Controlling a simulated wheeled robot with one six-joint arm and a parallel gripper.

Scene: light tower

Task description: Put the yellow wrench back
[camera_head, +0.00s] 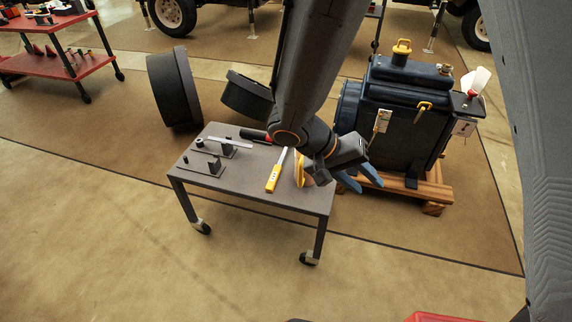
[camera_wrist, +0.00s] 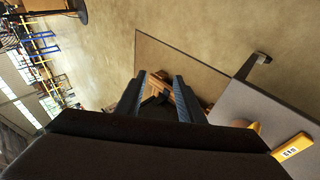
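A long tool with a yellow handle (camera_head: 273,179) and a pale shaft lies on the grey cart (camera_head: 232,187), near its middle. Its labelled yellow handle also shows in the wrist view (camera_wrist: 292,147) at the lower right. A second yellow item (camera_head: 300,168) is beside it, partly hidden by my arm. I cannot tell for certain which of the two is the wrench. My gripper (camera_head: 370,186) is past the right edge of the cart, blue fingers apart, with nothing between them. The wrist view also shows its fingers (camera_wrist: 160,80) spread and empty.
Several small dark holders and a silver tool (camera_head: 230,143) stand on the cart's left half. A dark blue engine-like unit (camera_head: 405,105) on a wooden pallet (camera_head: 435,190) is close behind and right of my gripper. The floor in front is clear.

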